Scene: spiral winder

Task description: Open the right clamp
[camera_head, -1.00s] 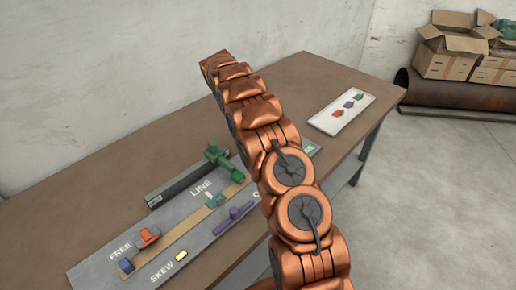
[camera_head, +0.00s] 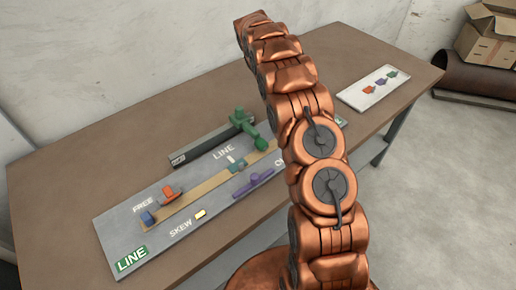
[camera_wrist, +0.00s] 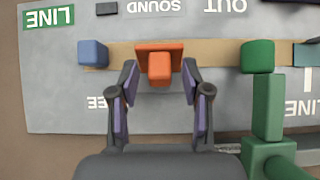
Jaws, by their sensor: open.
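A grey board (camera_head: 130,226) lies on the table with a tan strip (camera_head: 203,190) along it. An orange clamp-like piece (camera_head: 168,194) sits near the strip's left end. I cannot tell which one the task calls right. In the wrist view, my gripper (camera_wrist: 159,80) is open, its fingers on either side of the orange piece (camera_wrist: 159,54). I cannot tell whether they touch it. The green piece (camera_wrist: 268,105) stands right of the fingers there. The head view does not show my gripper.
A blue block (camera_head: 148,219) sits at the strip's left end, a teal piece (camera_head: 237,166) farther along it. A purple piece (camera_head: 254,182) and a yellow piece (camera_head: 200,214) lie in front. A dark bar (camera_head: 198,146) lies behind. A white card (camera_head: 373,88) is at back right.

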